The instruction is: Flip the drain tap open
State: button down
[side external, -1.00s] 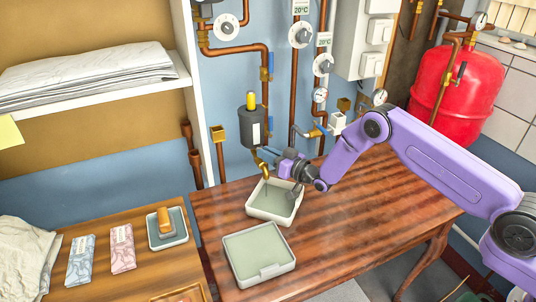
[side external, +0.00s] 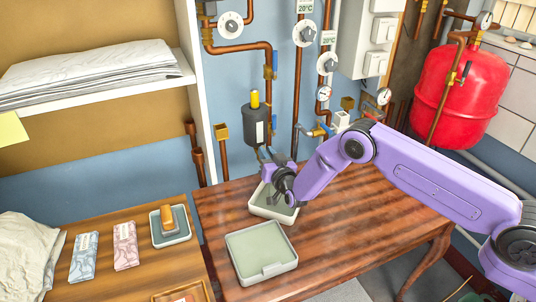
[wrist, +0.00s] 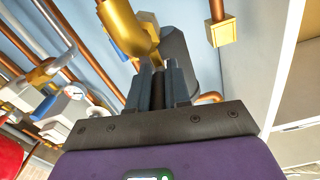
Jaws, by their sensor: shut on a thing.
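The drain tap is at the bottom of a dark grey cylinder (side external: 255,124) with a yellow top, on the blue wall. In the side external view my gripper (side external: 269,160) covers most of the tap. In the wrist view the tap's brass body (wrist: 124,28) is large and close, just beyond my fingertips. My gripper (wrist: 158,72) is shut on a part of the tap, with its fingers close together. The gripped part is mostly hidden between the fingers, so I cannot tell how far the tap is turned.
A pale open tray (side external: 288,217) stands on the wooden table (side external: 350,225) below my gripper. A second shallow tray (side external: 262,250) is in front of it. Copper pipes, dials (side external: 304,33) and valves line the wall. A red tank (side external: 460,95) stands at the right.

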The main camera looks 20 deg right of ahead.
dwell(0.4)
jog(key=c, duration=1.1)
grip_release()
jog(key=s, duration=1.7)
jog(key=shift+s+a, duration=0.15)
jog(key=shift+s, duration=0.1)
jog(key=shift+w, duration=0.1)
